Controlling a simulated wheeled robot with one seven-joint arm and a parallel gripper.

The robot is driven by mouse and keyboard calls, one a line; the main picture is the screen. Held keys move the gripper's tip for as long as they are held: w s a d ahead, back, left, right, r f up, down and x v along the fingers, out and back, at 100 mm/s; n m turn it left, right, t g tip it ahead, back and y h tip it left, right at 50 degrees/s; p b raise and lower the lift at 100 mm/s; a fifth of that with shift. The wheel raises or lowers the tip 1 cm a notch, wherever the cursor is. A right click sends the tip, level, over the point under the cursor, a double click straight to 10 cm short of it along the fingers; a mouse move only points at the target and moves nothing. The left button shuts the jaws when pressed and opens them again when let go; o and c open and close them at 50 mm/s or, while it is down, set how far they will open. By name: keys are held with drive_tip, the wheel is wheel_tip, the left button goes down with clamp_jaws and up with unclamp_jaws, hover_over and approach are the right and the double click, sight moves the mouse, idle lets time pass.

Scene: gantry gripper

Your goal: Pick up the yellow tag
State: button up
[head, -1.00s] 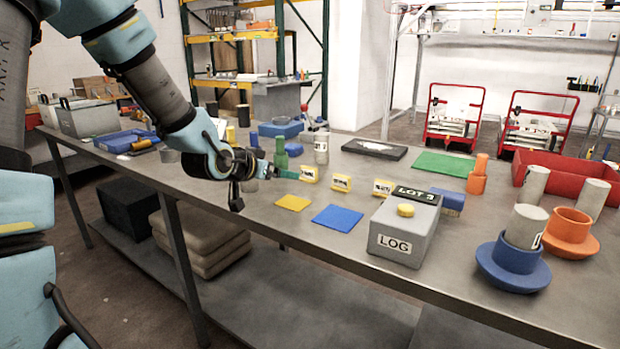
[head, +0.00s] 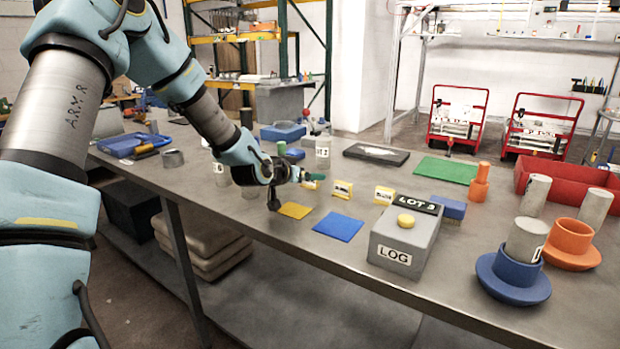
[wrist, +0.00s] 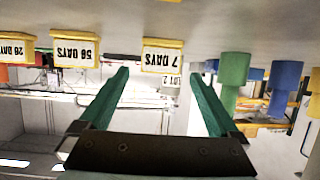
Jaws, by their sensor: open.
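Three upright yellow-framed tags stand in a row on the grey table. The "7 DAYS" tag (wrist: 162,57) appears upside down in the wrist view, between my fingers and ahead of them. In the head view it is largely hidden by my gripper (head: 314,177). The middle tag (head: 342,189) and the right tag (head: 384,195) stand clear of it. In the wrist view my gripper (wrist: 160,76) is open, with teal fingers either side of the tag's line and nothing held. I cannot tell whether the fingers reach the tag.
A flat yellow square (head: 295,210) and a blue square (head: 338,223) lie in front of the tags. A grey LOG box (head: 394,254) with a yellow knob is to the right.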

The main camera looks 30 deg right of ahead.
drive_tip(key=shift+w+d+f, duration=0.3)
drive_tip(key=shift+w+d, duration=0.05)
drive_tip(key=shift+d, duration=0.2)
drive_tip(key=shift+c, duration=0.3)
drive_tip(key=c, duration=1.4)
